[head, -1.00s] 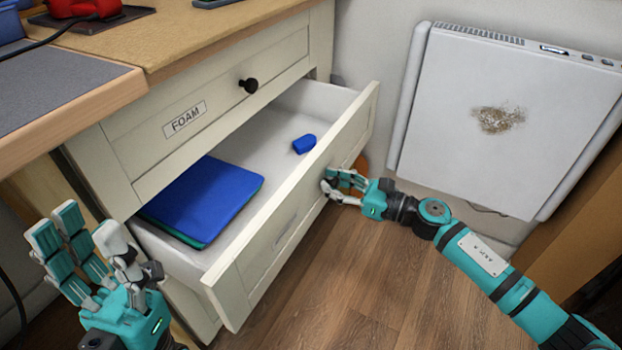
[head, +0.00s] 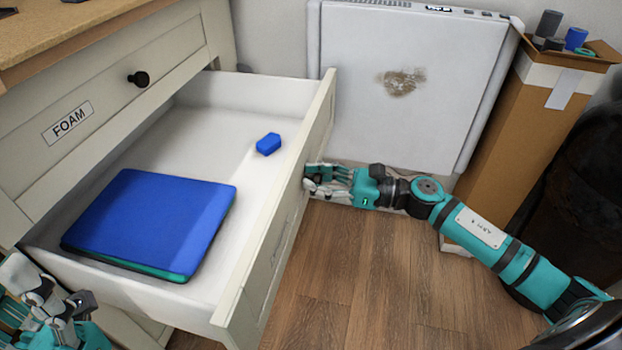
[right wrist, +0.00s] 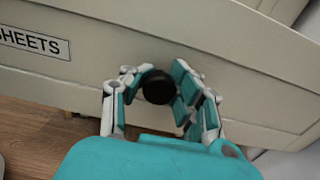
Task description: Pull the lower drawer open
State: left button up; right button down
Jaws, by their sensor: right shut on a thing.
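The lower drawer (head: 265,262) stands well out of the cream cabinet in the head view. Its front also shows in the right wrist view (right wrist: 230,65), with a label reading SHEETS (right wrist: 34,41). My right gripper (head: 318,178) is at the outer face of the drawer front, shut on the round dark knob (right wrist: 158,87), which shows between its fingers in the right wrist view. Blue and green sheets (head: 150,218) lie stacked in the drawer, with a small blue block (head: 268,144) near its far end. My left gripper (head: 45,310) is at the lower left, partly cut off; its finger state is unclear.
The upper drawer (head: 110,110), labelled FOAM, is closed. A white panel unit (head: 415,70) stands against the wall behind. A tall cardboard box (head: 510,150) with rolls on top is at the right. Wooden floor (head: 350,270) lies clear in front of the drawer.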

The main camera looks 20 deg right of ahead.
jog(key=c, duration=1.4)
grip_release()
jog(key=o, duration=0.4)
jog(key=shift+s+d, duration=0.15)
jog(key=shift+d, duration=0.1)
jog(key=v, duration=1.1)
jog(key=shift+s+d, duration=0.1)
jog(key=shift+d, duration=0.05)
